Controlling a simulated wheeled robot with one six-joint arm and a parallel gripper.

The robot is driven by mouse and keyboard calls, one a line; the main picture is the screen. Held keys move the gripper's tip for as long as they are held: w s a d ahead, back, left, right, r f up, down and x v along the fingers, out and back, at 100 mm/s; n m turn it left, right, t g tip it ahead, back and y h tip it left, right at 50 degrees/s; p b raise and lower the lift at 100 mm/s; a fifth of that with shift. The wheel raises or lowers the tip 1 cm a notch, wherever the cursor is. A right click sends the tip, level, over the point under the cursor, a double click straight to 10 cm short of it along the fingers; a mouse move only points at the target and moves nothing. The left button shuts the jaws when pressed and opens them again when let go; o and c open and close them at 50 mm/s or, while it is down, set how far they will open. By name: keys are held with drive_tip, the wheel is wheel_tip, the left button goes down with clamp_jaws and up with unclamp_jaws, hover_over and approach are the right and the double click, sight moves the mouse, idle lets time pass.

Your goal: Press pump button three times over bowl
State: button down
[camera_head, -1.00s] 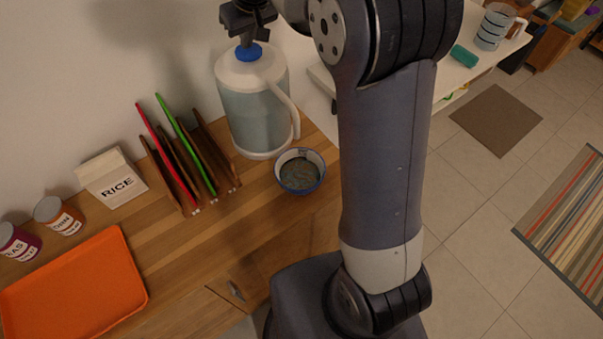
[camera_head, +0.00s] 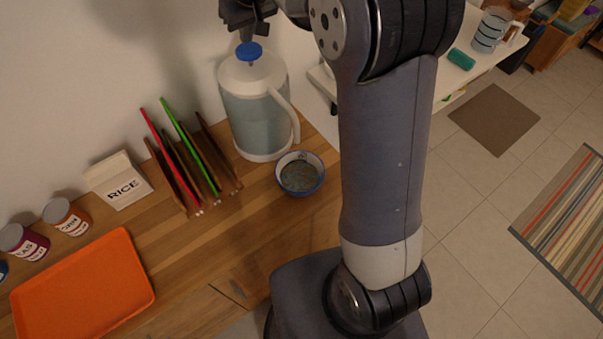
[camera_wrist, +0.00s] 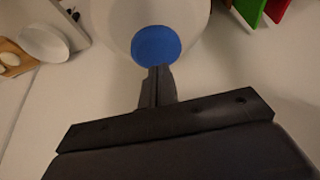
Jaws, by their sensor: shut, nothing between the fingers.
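The white pump dispenser (camera_head: 256,115) stands upright on the wooden counter, with a blue pump button (camera_head: 249,51) on top and a handle on its right side. The small blue-rimmed bowl (camera_head: 300,174) sits on the counter beside it, to the lower right, with a dark speckled inside. My gripper (camera_head: 246,36) is shut and empty, its fingertips just above the button. In the wrist view the closed fingertips (camera_wrist: 157,72) point at the blue button (camera_wrist: 157,46) and overlap its near edge in the picture. I cannot tell whether they touch it.
A wooden rack (camera_head: 184,181) with red and green boards stands left of the dispenser. A rice box (camera_head: 122,186), several jars and an orange tray (camera_head: 84,289) are farther left. A white table (camera_head: 462,78) stands to the right. My arm hides part of the counter.

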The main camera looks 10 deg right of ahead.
idle(0.4)
wheel_tip(320, 180, up, 2)
drive_tip(key=shift+r+p, duration=0.2)
drive_tip(key=shift+p, duration=0.9)
drive_tip(key=shift+r, duration=1.8)
drive_tip(key=shift+f, duration=0.1)
